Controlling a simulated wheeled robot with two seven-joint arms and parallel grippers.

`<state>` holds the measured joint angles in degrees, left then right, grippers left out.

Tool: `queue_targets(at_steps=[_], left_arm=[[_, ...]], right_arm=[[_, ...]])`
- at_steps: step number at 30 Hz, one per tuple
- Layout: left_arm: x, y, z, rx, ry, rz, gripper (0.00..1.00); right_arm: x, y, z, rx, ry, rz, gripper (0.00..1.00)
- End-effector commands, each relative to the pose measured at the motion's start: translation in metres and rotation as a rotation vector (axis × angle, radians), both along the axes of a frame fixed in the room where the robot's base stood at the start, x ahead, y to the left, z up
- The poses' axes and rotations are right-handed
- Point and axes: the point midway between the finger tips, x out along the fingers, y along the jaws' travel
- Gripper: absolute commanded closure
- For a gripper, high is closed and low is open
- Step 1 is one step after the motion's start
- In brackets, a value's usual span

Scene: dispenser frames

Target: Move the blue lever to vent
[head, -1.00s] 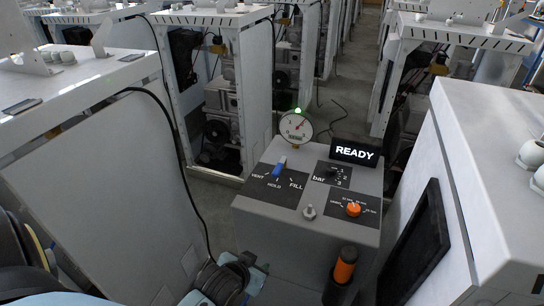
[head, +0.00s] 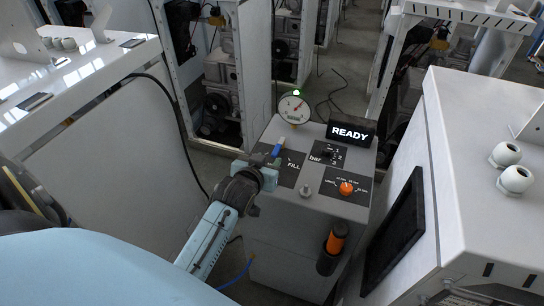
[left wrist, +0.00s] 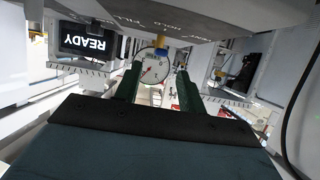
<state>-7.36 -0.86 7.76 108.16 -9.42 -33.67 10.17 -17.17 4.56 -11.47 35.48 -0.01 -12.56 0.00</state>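The blue lever (head: 278,149) stands up from a black plate on the grey dispenser box (head: 345,211). The FILL label (head: 293,165) shows to its right; the VENT and HOLD labels are hidden behind my gripper in the head view. My left gripper (head: 268,172) is at the near left edge of the panel, just in front of the lever. In the left wrist view its two fingers (left wrist: 157,88) are apart, with a small blue piece, probably the lever tip, beyond and between them. I see no contact. My right gripper is not in view.
A round gauge (head: 293,109) with a green light and a READY sign (head: 350,133) stand at the panel's back. An orange knob (head: 346,188), a metal knob (head: 305,190) and an orange-topped cylinder (head: 336,238) are to the right. White cabinets (head: 480,160) flank the dispenser.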

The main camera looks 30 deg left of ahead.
Motion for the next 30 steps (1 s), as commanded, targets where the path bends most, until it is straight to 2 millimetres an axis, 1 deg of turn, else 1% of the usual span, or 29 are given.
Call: queue_targets(at_steps=[1, 3, 9, 13, 20, 21, 30], left_arm=[[0.009, 0.002, -0.004, 0.000, -0.001, 0.000, 0.60], [0.020, 0.005, -0.008, 0.001, -0.001, 0.000, 0.60], [0.037, 0.009, -0.016, 0.000, 0.000, 0.000, 0.60], [0.041, 0.010, -0.018, -0.001, 0.000, 0.000, 0.60], [0.042, 0.010, -0.018, 0.000, 0.000, 0.000, 0.60], [0.042, 0.010, -0.018, 0.000, 0.000, 0.000, 0.61], [0.042, 0.010, -0.018, 0.000, 0.001, 0.000, 1.00]], right_arm=[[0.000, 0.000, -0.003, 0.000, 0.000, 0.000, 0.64], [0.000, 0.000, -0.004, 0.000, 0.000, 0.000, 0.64], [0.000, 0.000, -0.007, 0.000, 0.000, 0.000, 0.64], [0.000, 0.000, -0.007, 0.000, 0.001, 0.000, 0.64], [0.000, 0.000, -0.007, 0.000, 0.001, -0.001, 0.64], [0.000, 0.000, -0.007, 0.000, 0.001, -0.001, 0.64], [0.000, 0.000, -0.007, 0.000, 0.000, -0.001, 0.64]])
